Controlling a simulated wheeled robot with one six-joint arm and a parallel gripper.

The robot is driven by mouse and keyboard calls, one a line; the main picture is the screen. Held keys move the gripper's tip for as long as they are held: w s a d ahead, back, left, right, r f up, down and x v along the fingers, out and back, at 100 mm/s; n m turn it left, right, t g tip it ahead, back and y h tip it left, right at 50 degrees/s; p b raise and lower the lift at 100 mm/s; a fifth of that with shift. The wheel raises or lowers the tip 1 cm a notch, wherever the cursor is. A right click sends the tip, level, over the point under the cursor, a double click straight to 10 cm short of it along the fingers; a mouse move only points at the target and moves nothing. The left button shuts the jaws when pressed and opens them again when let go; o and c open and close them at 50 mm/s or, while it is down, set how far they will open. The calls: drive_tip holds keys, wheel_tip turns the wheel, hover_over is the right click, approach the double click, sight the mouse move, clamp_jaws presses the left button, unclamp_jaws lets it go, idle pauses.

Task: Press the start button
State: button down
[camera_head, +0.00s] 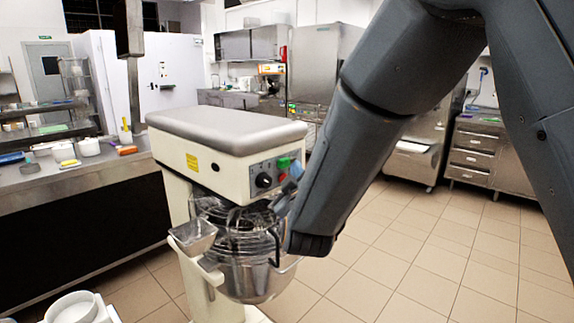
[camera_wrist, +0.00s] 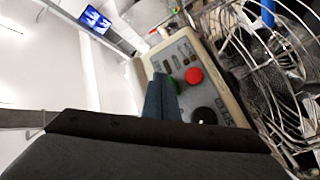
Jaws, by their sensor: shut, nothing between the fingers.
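The mixer (camera_head: 215,135) is a cream machine with a grey top, a wire guard and a steel bowl. Its control panel (camera_head: 258,172) carries a green button (camera_head: 284,162) and a black dial (camera_head: 263,181). In the wrist view, the green button (camera_wrist: 177,86) is partly hidden by my fingers, with a red button (camera_wrist: 194,76) to its right and the dial (camera_wrist: 204,116) below. My gripper (camera_wrist: 162,80) is shut and empty, its blue-grey fingertips right by the green button. I cannot tell whether they touch it. In the head view my gripper (camera_head: 292,176) is in front of the panel.
The wire guard (camera_head: 235,215) and bowl (camera_head: 250,280) lie just below my gripper. A steel counter (camera_head: 90,180) with containers runs along the left. Tiled floor (camera_head: 420,260) is open at the right. Steel drawers (camera_head: 475,155) stand behind.

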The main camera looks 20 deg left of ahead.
drive_tip(key=shift+a, duration=0.1)
drive_tip(key=shift+w+a, duration=0.15)
drive_tip(key=shift+a, duration=0.2)
